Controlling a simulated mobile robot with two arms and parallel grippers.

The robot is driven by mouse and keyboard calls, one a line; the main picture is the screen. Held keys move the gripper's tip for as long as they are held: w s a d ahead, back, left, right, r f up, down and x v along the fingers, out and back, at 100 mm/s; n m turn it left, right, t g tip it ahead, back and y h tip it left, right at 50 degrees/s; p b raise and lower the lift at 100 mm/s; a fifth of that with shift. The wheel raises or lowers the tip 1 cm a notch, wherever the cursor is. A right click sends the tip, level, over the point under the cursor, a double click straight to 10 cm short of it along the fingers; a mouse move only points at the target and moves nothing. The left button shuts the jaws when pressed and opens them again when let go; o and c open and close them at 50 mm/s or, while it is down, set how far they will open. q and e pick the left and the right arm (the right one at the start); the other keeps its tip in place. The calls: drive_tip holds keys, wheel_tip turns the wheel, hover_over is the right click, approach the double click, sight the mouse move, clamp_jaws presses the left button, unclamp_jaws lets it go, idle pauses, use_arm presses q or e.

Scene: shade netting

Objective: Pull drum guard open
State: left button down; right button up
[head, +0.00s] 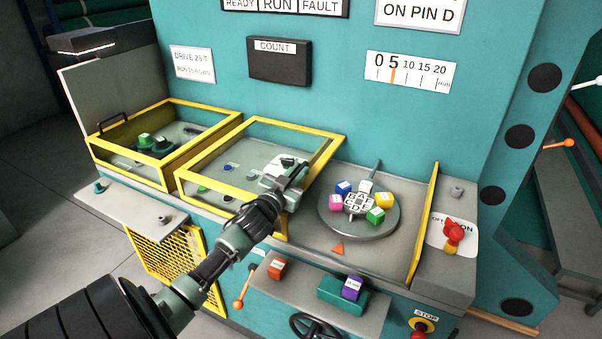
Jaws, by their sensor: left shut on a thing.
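A yellow-framed clear guard (290,125), which I take to be the drum guard, lies over a recess in the middle of the teal machine. Small blue and green parts show through it. My left gripper (296,178) reaches in from the lower left and is shut at the guard's right side. The gripper hides the exact spot it holds, and part of the frame's right edge. My right gripper is not in view.
A second yellow-framed guard (185,104) with a black handle stands at the left. A round plate (335,222) with coloured cubes lies right of my gripper. A yellow upright panel (425,220) and a red knob (453,231) are farther right. A handwheel (316,328) projects below.

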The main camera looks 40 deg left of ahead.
use_arm(q)
drive_tip(key=shift+r, duration=0.1)
drive_tip(key=c, duration=1.5)
unclamp_jaws()
drive_tip(key=shift+o, duration=0.2)
drive_tip(key=shift+s+d+f, duration=0.1)
drive_tip(key=shift+s+f, duration=0.1)
drive_tip(key=b+v, duration=0.1)
drive_tip(key=v, duration=0.6)
drive_tip(key=shift+s+r+b, duration=0.15)
drive_tip(key=shift+r+b, duration=0.05)
drive_tip(key=shift+b, duration=0.2)
drive_tip(key=shift+d+f, duration=0.1)
